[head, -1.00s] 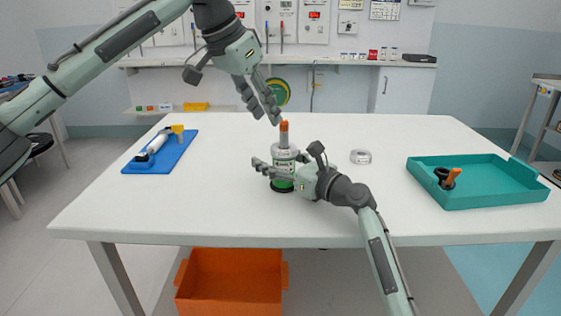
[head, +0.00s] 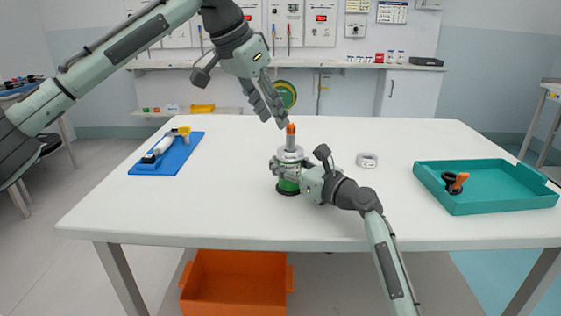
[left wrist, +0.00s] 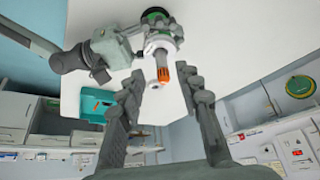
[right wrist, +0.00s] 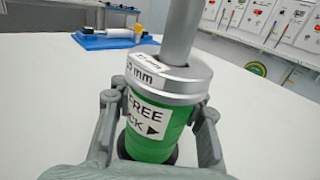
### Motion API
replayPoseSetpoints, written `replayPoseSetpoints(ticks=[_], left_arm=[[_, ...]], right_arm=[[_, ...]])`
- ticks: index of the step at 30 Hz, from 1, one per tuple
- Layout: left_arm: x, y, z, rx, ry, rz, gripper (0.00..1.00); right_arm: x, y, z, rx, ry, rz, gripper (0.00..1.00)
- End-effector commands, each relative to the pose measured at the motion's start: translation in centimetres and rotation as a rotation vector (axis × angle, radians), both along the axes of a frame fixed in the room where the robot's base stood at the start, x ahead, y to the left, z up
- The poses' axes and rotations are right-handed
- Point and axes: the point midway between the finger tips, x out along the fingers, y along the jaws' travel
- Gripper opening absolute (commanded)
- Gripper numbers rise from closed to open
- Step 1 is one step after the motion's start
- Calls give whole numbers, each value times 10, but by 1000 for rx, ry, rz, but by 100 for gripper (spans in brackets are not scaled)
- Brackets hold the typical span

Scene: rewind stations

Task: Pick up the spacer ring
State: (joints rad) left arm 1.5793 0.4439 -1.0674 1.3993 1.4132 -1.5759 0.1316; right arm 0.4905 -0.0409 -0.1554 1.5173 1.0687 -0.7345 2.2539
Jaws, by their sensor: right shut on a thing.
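A loose silver-grey ring (head: 367,160), which looks like the spacer ring, lies flat on the white table right of the rewind station. The station has a green body (right wrist: 152,140) with a FREE/LOCK label, silver rings marked in mm (right wrist: 168,75) on top, and an upright grey post with an orange tip (head: 291,130). My right gripper (right wrist: 159,108) is shut on the green body from both sides. My left gripper (head: 272,118) is open and empty, pointing down just above and left of the orange tip; its spread fingers also show in the left wrist view (left wrist: 163,78).
A teal tray (head: 480,208) at the right holds a black-and-orange tool (head: 455,182). A blue mat (head: 150,168) at the left carries a white-and-yellow tool. An orange bin (head: 236,282) stands under the table. The table between station and tray is clear except for the loose ring.

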Motion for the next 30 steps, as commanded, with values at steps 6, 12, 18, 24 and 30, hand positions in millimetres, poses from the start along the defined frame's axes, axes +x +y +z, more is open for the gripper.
replayPoseSetpoints(ticks=[6, 12, 18, 24, 30], left_arm=[[0, 0, 0, 1, 1, 2, 41], [0, -14, 4, 14, 48, 145, 66], [-3, -36, 17, 42, 115, 532, 75], [-10, -51, 30, 42, 115, 860, 75], [-8, -53, 25, 35, 107, 985, 75]], right_arm=[[0, 0, 0, -1, 1, 0, 0], [0, 0, 0, -1, 1, 0, 0], [0, 0, 0, -1, 1, 0, 0], [0, 0, 0, -1, 1, 0, 0], [0, 0, 0, 0, 0, 0, 0]])
